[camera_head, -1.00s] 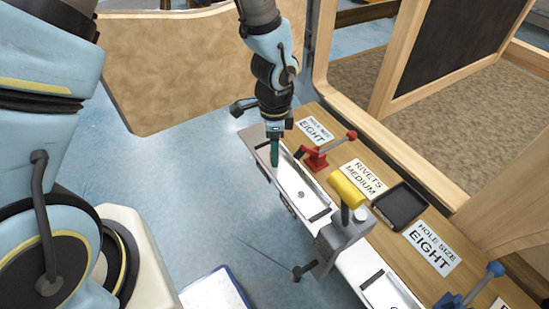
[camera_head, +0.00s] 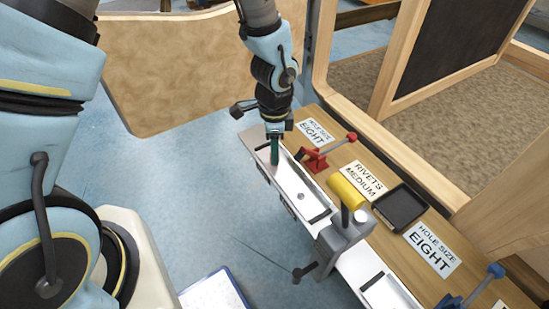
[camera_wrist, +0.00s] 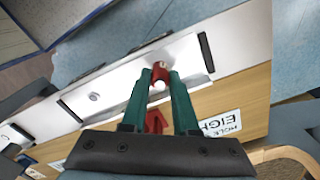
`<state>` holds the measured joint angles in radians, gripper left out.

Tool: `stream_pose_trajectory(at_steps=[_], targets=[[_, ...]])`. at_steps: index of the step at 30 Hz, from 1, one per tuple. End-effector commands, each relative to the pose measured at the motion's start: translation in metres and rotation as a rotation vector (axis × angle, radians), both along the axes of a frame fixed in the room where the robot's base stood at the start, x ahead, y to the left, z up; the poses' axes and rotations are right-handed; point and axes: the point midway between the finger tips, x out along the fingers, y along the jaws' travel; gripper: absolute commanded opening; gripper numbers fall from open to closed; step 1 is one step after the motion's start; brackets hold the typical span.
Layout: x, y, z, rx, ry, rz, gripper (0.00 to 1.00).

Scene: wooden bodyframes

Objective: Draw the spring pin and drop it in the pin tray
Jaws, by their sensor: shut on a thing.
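My gripper (camera_head: 274,158) points down over the far left end of the metal fixture plate (camera_head: 290,185) on the bench. In the wrist view my green fingers (camera_wrist: 160,78) are shut on a small red cylindrical piece with a pale round end, which I take to be the spring pin (camera_wrist: 159,72). It is at the plate; I cannot tell whether it still sits in a hole. In the head view the fingers hide the pin. The black tray (camera_head: 399,208), apparently the pin tray, lies on the bench to the right and looks empty.
A red toggle clamp (camera_head: 318,158) stands just right of my gripper. A blue-knobbed lever (camera_head: 495,270) is at the lower right. Wooden frames stand behind the bench.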

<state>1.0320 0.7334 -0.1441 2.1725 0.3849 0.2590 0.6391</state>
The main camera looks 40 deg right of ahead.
Motion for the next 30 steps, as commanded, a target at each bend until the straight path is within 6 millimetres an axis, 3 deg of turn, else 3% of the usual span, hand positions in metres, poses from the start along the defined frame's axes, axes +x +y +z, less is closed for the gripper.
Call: stream_pose_trajectory(at_steps=[30], targets=[[0.0, 0.0, 0.013, 0.0, 0.0, 0.0, 0.0]])
